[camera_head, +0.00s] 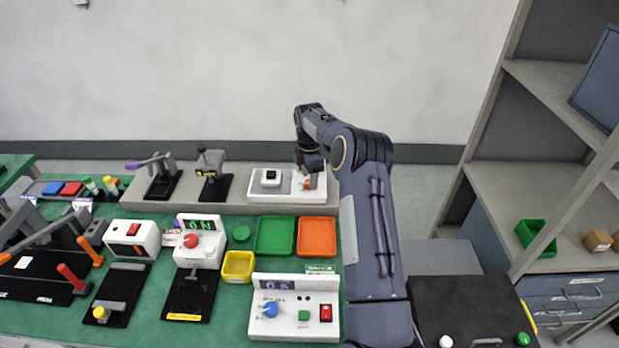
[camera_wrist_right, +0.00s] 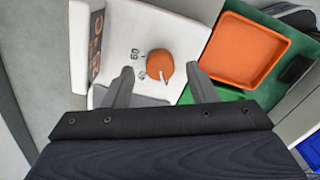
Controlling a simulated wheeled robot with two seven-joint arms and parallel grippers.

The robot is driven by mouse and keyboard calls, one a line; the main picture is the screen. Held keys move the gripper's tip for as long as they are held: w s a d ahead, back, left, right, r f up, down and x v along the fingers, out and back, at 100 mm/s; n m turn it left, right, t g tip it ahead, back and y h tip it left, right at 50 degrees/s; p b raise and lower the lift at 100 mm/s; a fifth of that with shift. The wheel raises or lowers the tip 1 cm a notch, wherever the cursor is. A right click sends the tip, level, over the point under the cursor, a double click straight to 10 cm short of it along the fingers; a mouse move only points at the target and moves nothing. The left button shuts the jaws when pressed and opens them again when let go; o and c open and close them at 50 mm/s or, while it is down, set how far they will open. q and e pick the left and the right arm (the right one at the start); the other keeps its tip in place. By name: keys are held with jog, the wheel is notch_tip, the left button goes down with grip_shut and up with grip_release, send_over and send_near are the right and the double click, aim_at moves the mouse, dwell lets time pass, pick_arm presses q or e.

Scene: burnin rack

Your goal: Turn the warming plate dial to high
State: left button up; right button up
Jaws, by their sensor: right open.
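The warming plate (camera_head: 262,194) is a white unit with a dark square on top, on the raised ledge at the back of the bench. Its orange dial (camera_wrist_right: 160,65) sits on a white panel in the right wrist view, beside printed numbers and a display strip. The dial also shows in the head view (camera_head: 309,182), partly covered by my gripper. My right gripper (camera_wrist_right: 159,80) is open, with one finger on each side of the dial. I cannot tell whether the fingers touch it. My left gripper is not in view.
A green tray (camera_head: 275,236) and an orange tray (camera_head: 317,237) lie in front of the ledge. A white unit with a blue knob (camera_head: 270,309) stands nearer. Clamps and switch boxes fill the left of the bench. A shelf (camera_head: 535,185) stands at the right.

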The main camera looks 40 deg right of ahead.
jog(key=shift+f, duration=0.8)
jog(key=c, duration=1)
